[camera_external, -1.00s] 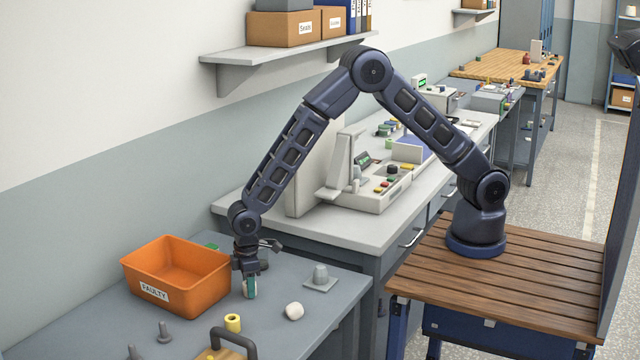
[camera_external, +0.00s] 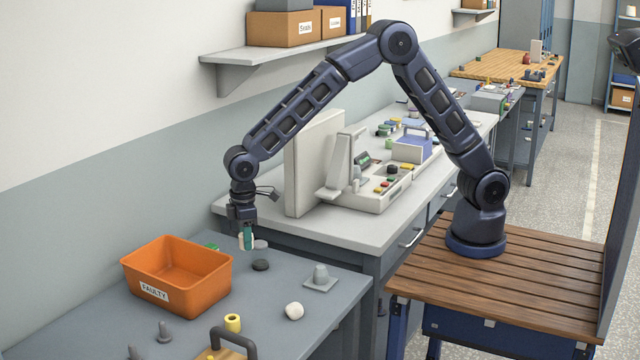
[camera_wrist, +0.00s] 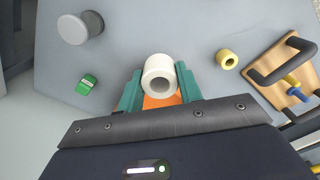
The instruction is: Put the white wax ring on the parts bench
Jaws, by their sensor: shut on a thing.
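My gripper (camera_external: 246,240) hangs in the air above the grey table (camera_external: 330,290), to the right of the rear of the orange bin. Its green fingers are shut on the white wax ring. In the wrist view the ring (camera_wrist: 158,72) sits between the two fingers, its open hole facing the camera. In the external view the fingers mostly hide it. Several benches show: the grey table, a pale-topped bench (camera_external: 350,229) behind it, and a wooden-topped bench (camera_external: 490,68) at the back. No label shows which is the parts bench.
The orange bin (camera_external: 150,291), labelled FAULTY, stands on the grey table. Nearby are a yellow ring (camera_external: 232,322), a white rounded piece (camera_external: 293,311), a dark disc (camera_external: 260,265) and a grey stud (camera_external: 320,274). A control unit (camera_external: 370,200) and upright panel (camera_external: 310,165) occupy the pale bench.

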